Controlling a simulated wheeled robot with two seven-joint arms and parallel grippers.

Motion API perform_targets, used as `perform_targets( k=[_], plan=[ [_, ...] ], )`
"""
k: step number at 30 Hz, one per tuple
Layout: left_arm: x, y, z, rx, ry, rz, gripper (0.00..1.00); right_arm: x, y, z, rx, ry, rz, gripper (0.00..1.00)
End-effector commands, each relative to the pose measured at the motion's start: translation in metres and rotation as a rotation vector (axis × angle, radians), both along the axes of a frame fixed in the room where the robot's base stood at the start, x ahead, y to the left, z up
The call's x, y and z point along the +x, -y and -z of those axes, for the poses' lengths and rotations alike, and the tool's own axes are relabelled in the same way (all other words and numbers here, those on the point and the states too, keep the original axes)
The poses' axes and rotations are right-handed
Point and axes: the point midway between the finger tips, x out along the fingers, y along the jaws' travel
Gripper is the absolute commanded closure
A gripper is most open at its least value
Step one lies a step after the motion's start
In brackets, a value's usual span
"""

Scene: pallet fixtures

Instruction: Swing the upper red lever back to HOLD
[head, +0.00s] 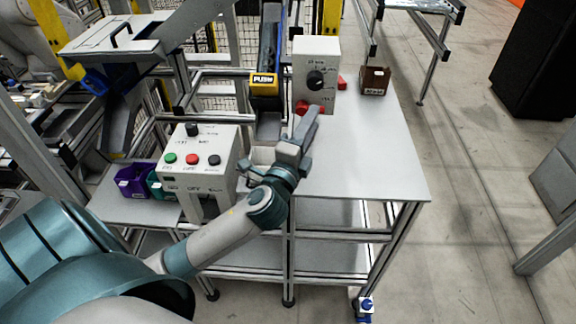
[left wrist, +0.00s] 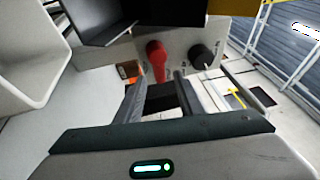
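A pale control box (head: 315,60) stands on the table, with a black knob (head: 315,79) on its face and a red lever (head: 302,107) below the knob. My left gripper (head: 308,125) is just in front of the lever and partly hides it. In the left wrist view the red lever (left wrist: 157,60) stands beyond the fingertips, beside the black knob (left wrist: 202,56). My left fingers (left wrist: 158,92) are apart, with no lever between them; I cannot tell whether they touch it. The lettering around the lever is too small to read. My right gripper is not in view.
A second box (head: 208,170) with coloured buttons stands left of my arm. A yellow-fronted chute (head: 265,86) is close left of the control box. The table's right part (head: 370,150) is clear.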

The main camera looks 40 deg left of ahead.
Motion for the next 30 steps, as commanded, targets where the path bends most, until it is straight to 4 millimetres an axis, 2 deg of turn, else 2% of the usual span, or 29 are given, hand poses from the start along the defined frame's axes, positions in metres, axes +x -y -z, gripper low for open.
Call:
perform_targets(
  k=[2,6,15,20,24,30],
  plan=[
    [-0.013,0.003,0.006,-0.001,-0.002,0.0,0.65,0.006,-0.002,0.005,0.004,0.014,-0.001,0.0],
    [-0.038,0.007,0.01,-0.003,-0.003,0.0,0.65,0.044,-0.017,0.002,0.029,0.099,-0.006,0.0],
    [-0.094,0.018,0.018,-0.003,-0.003,-0.001,0.65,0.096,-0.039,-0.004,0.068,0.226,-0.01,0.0],
    [-0.118,0.022,0.02,-0.003,-0.003,-0.001,0.65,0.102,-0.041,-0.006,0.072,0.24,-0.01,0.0],
    [-0.13,0.024,0.019,-0.004,-0.003,-0.003,0.65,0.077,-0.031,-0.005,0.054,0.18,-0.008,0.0],
    [-0.141,0.027,0.022,-0.002,-0.002,-0.002,0.65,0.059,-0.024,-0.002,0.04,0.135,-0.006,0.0]
  ],
)
